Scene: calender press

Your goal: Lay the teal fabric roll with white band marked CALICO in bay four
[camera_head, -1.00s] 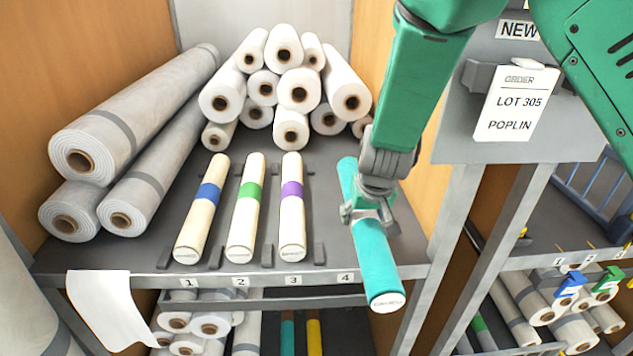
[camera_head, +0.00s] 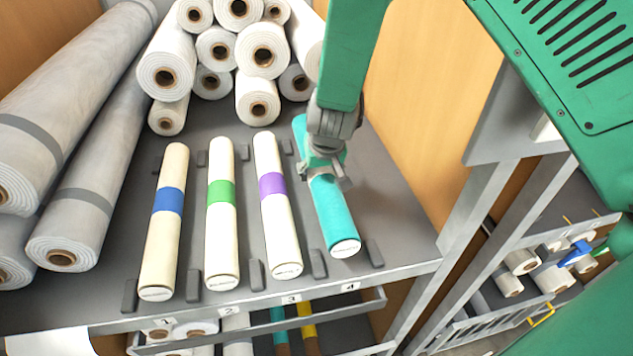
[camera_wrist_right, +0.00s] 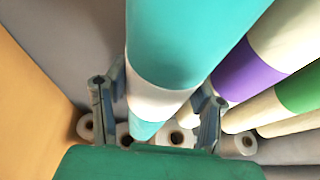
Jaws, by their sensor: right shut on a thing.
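The teal fabric roll (camera_head: 333,215) lies lengthwise at bay four, its near end between the two dividers by the number 4 label (camera_head: 350,287). Whether it rests fully on the shelf or hovers slightly cannot be told. Its white band shows in the right wrist view (camera_wrist_right: 160,100); the print on its end is too small to read. My right gripper (camera_head: 326,172) is shut around the roll's middle from above, fingers on both sides of the band. My left gripper is not in view.
Cream rolls with blue (camera_head: 168,200), green (camera_head: 221,192) and purple (camera_head: 271,185) bands lie in the bays to the left. Small dividers (camera_head: 318,264) (camera_head: 375,254) stand at the shelf front (camera_head: 410,266). White rolls (camera_head: 262,48) are stacked behind. A wooden side panel (camera_head: 430,90) stands to the right.

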